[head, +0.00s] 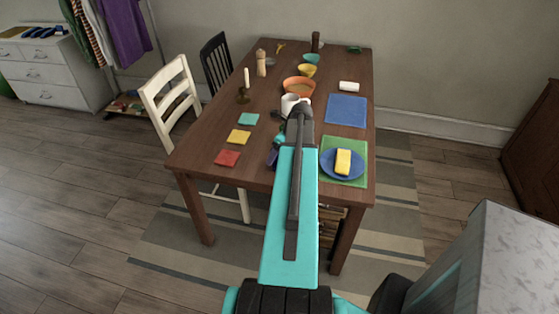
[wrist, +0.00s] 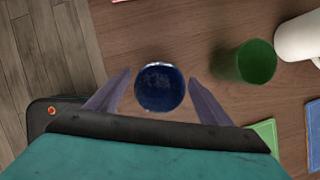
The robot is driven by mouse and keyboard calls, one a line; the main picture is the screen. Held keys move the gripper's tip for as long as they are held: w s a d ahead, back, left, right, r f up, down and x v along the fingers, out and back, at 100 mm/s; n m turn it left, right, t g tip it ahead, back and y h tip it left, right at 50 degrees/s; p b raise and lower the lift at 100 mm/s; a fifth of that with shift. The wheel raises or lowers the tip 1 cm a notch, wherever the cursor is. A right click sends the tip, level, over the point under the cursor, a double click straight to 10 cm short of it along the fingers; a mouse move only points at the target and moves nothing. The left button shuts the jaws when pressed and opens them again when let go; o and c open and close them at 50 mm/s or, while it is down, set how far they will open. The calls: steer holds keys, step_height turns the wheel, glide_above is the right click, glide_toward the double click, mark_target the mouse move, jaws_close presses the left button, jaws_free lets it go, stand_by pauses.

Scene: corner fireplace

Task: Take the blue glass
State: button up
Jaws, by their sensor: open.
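The blue glass (wrist: 160,87) shows in the wrist view as a dark blue round cup seen from above, standing on the brown table. My gripper (wrist: 160,76) is open, with one finger at the left of the glass and one at the right. Gaps show between the glass and both fingers. In the head view my arm hides the glass and most of the gripper.
A green glass (wrist: 252,63) stands close to the right finger, with a white mug (head: 290,104) beyond it. The table (head: 205,150) also holds an orange bowl (head: 299,87), a candlestick (head: 243,95) and a blue plate (head: 328,168) with a yellow sponge.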

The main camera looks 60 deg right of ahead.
steer(key=shift+c, duration=0.3)
steer(key=c, duration=1.6)
steer(key=shift+o, duration=0.2)
steer(key=shift+r, duration=0.1)
steer(key=s+r+b, duration=0.2)
steer(key=s, duration=0.6)
steer(key=s+r+b, duration=0.3)
steer(key=s, duration=0.5)
